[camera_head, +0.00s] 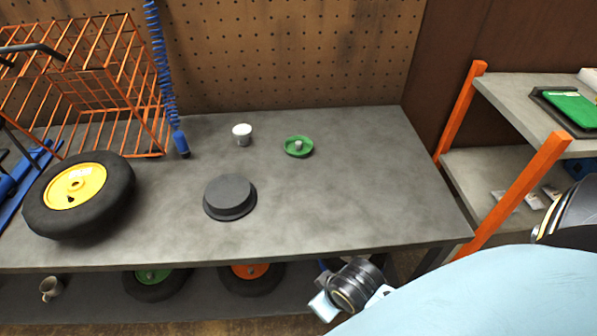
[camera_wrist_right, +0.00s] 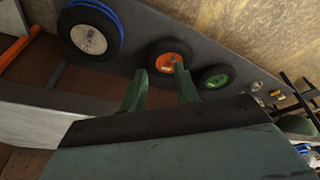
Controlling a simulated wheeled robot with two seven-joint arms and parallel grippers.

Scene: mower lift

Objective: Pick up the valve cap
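A green dish (camera_head: 291,151) sits toward the back of the grey workbench (camera_head: 345,200), with a small grey cylindrical piece (camera_head: 298,146) standing in it. This piece may be the valve cap; it is too small to be sure. My right gripper (camera_wrist_right: 161,67) shows in the right wrist view with its two greenish fingers apart and nothing between them. It faces the lower shelf and the wheels there, away from the dish. My left gripper is not in view.
A round black block (camera_head: 230,197) and a white cup (camera_head: 242,130) stand on the bench. A wheel with a yellow hub (camera_head: 77,187), an orange wire basket (camera_head: 90,85) and a blue coiled hose (camera_head: 163,65) are left. The bench's right side is clear. An orange-post shelf (camera_head: 520,190) stands right.

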